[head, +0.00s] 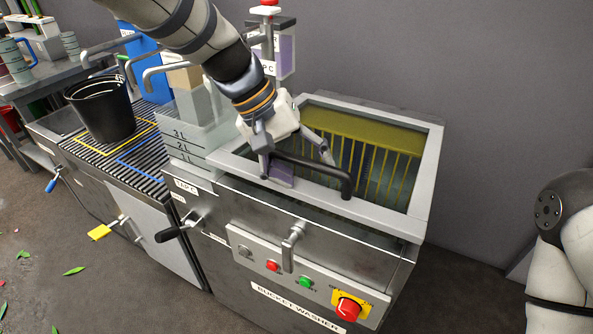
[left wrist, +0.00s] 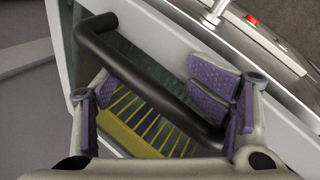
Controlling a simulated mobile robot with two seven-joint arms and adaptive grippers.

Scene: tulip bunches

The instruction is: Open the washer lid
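The washer lid (head: 432,165) is a pale frame with a see-through window on top of the bucket washer. A yellow rack shows through it. The lid lies about flat; a dark strip shows under its front edge, and I cannot tell if it is slightly raised. A black bar handle (head: 318,174) runs along its front edge. My left gripper (head: 300,163) is at the handle with its fingers spread. In the left wrist view the handle (left wrist: 150,80) crosses slantwise between the purple-padded fingers (left wrist: 165,108), which are not closed on it. My right gripper is out of view.
The washer's front panel (head: 262,262) has buttons, a red emergency knob (head: 348,308) and a lever (head: 292,245). A clear measuring container (head: 195,135) stands close left of the lid. A black bucket (head: 102,108) sits on the grate further left. A grey wall is behind.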

